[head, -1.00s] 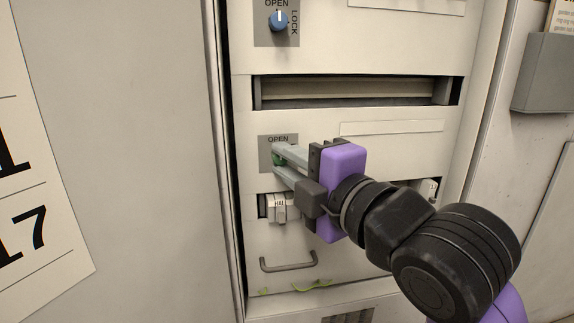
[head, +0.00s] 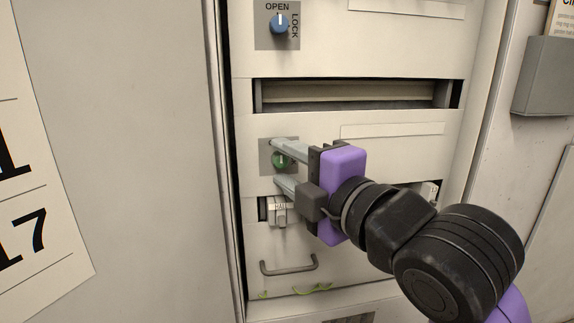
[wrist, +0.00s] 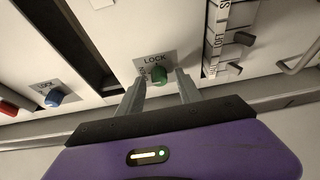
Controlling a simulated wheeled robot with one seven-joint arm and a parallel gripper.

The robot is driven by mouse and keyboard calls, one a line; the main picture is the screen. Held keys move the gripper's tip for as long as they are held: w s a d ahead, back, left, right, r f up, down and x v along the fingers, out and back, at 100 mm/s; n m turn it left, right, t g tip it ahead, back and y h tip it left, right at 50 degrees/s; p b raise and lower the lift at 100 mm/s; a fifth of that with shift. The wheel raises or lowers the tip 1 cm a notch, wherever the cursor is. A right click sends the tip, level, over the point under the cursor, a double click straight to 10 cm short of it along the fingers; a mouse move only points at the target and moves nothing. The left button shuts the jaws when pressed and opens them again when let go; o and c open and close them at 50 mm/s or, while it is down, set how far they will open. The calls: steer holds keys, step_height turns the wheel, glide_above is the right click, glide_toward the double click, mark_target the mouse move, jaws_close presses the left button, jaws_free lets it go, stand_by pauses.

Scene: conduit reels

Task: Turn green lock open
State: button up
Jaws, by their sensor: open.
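The green lock (head: 281,161) is a round knob on a grey plate on the lower panel of the cabinet. In the wrist view the green knob (wrist: 147,74) sits below the word LOCK, with another label, partly covered, at its left. My gripper (head: 277,164) is open, with one finger above the knob and one below it in the head view. In the wrist view my gripper (wrist: 161,79) has a finger on each side of the knob, with gaps visible. The upper finger hides the OPEN label in the head view. I cannot surely read the knob's pointer.
A blue knob (head: 279,24) on the panel above has its white line towards OPEN. A red knob (wrist: 8,107) is at the wrist view's left edge.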

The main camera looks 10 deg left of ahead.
steer(key=b+v, duration=0.1)
steer(key=v, duration=0.6)
steer(key=shift+s+d, duration=0.2)
steer(key=shift+s, duration=0.1)
